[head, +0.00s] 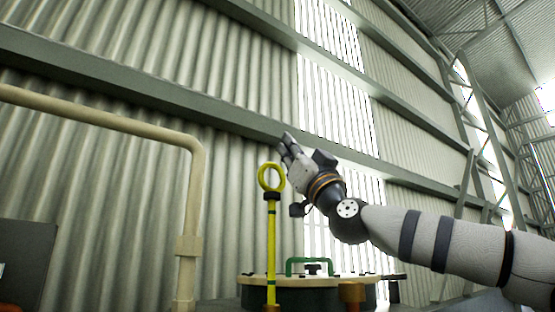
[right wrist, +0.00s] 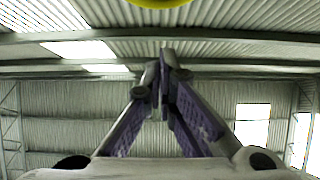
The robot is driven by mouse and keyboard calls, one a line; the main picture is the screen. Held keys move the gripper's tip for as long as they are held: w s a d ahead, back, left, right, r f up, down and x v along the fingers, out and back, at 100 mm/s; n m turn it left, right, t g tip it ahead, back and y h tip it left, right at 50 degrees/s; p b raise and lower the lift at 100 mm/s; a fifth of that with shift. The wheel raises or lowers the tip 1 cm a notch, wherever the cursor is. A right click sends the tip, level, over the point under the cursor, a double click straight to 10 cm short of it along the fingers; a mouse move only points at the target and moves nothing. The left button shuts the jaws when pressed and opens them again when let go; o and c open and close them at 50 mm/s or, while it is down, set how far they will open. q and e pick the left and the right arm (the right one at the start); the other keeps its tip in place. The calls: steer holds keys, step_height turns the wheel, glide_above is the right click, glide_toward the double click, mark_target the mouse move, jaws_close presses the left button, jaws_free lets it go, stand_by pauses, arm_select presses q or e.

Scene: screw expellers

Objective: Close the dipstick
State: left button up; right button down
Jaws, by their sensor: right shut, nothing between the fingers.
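The dipstick (head: 271,235) is a yellow rod with a ring handle (head: 271,177) on top and a dark collar under the ring. In the head view it stands upright, with a long stretch of rod showing above a brass-coloured fitting (head: 271,308) at the bottom edge. My right gripper (head: 286,142) is just right of the ring and above it, pointing up and left, shut and empty. In the right wrist view its fingers (right wrist: 165,60) meet, and part of the yellow ring (right wrist: 158,3) shows at the top edge. My left gripper is not in view.
A round dark housing with a pale lid (head: 335,279) and a green handle (head: 308,262) stands right of the rod. A beige pipe (head: 195,200) rises at left. A dark box (head: 25,262) is at lower left. Corrugated walls stand behind.

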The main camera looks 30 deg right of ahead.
steer(key=w, duration=0.1)
steer(key=w+f, duration=0.1)
steer(key=w, duration=0.1)
steer(key=shift+w+a+f, duration=0.1)
steer(key=shift+a, duration=0.05)
stand_by(0.4)
